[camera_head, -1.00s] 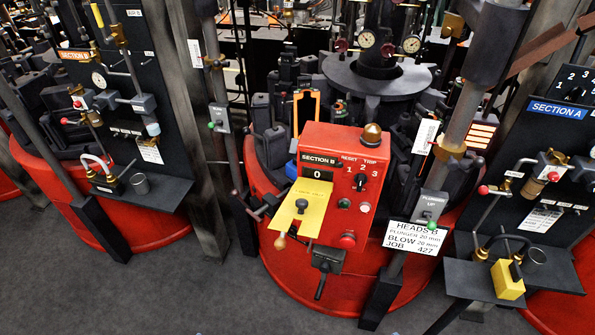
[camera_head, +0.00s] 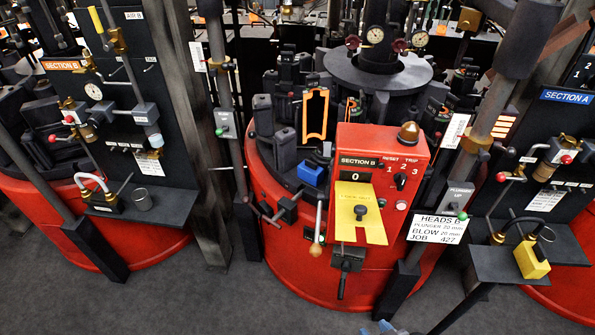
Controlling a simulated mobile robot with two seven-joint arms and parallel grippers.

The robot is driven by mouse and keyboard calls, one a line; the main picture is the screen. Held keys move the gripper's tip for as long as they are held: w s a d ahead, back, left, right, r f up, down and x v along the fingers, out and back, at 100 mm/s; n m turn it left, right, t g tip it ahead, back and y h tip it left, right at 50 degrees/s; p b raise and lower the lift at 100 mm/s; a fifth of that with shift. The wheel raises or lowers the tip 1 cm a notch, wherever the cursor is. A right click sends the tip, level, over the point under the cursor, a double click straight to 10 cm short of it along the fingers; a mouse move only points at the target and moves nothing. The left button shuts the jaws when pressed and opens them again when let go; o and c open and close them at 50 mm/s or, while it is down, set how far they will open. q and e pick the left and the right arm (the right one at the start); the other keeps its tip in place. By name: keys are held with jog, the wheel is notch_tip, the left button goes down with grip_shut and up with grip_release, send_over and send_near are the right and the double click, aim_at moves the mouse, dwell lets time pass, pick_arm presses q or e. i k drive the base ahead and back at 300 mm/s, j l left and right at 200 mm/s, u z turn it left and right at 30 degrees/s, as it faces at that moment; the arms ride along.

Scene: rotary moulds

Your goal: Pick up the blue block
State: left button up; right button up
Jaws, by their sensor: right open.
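The blue block (camera_head: 311,173) sits on the red round machine base, just left of the red SECTION B control box (camera_head: 411,158). Its top and front show, and dark machine parts stand close around it. Only a small pale blue-grey part of my right gripper (camera_head: 384,328) shows at the bottom edge, below the machine and well apart from the block. It is open, and I see nothing in it. My left gripper is not in view.
A yellow plate (camera_head: 359,213) hangs on the control box front. A lever with a wooden knob (camera_head: 316,249) stands below the block. Posts (camera_head: 236,125) flank the base. A yellow block (camera_head: 531,260) sits on the right shelf.

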aim_at(307, 170)
jog(key=i+j+z, duration=0.1)
jog(key=j, duration=0.45)
jog(key=i+j+z, duration=0.1)
jog(key=j, duration=0.45)
jog(key=i+j+z, duration=0.2)
jog(key=i+j, duration=0.2)
jog(key=j, duration=0.25)
jog(key=i+j+z, duration=0.1)
jog(key=j, duration=0.3)
jog(key=i+j, duration=0.15)
jog(key=i, duration=0.15)
jog(key=i+j, duration=0.15)
jog(key=i, duration=0.15)
jog(key=z, duration=0.05)
